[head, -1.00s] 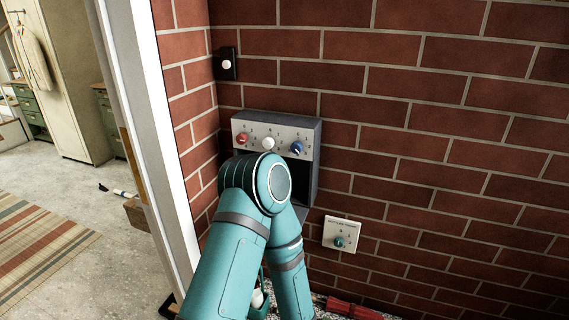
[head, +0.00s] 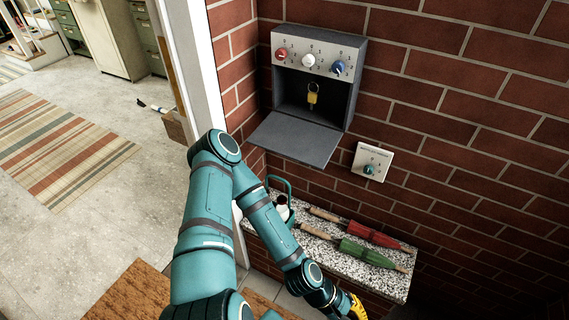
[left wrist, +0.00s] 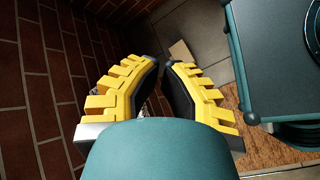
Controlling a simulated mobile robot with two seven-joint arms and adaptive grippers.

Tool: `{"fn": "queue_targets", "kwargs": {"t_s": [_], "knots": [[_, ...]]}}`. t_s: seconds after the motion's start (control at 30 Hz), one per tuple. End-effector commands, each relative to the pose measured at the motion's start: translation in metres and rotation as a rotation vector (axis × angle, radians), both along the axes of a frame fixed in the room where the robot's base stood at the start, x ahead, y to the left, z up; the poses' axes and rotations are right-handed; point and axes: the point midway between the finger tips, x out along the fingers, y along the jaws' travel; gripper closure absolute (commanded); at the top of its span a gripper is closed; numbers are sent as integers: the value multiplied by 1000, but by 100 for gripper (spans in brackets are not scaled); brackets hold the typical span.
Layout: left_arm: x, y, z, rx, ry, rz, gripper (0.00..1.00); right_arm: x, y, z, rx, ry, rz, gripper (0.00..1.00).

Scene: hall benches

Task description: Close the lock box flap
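The lock box (head: 354,58) is a dark grey box on the brick wall with a light panel of three knobs on top. Its flap (head: 298,140) is folded down and sticks out below the opening, so the box stands open. A key with a yellow tag (head: 312,97) hangs inside. My left gripper (head: 354,306) is low at the bottom of the head view, well below the flap and apart from it. In the left wrist view its yellow fingers (left wrist: 163,68) show a narrow empty gap between them. My right gripper is not in view.
A speckled stone ledge (head: 385,278) below the box carries a red umbrella (head: 378,236), a green umbrella (head: 360,253) and a teal-handled item (head: 283,207). A small dial plate (head: 371,162) is right of the flap. A white door frame (head: 195,70) stands at left.

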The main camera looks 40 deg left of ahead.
Motion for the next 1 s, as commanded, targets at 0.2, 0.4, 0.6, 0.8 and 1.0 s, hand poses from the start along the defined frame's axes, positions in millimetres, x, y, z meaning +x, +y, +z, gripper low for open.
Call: {"fn": "queue_targets", "kwargs": {"t_s": [0.2,0.4,0.6,0.8,1.0], "knots": [[38,11,28,-255,75,365,100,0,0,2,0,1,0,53],[82,57,59,-486,93,711,100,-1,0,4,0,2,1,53],[114,144,90,-716,55,1067,100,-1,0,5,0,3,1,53],[112,256,118,-933,-48,1406,100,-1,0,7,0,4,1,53],[87,337,136,-1071,-156,1620,100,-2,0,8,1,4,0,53]]}}
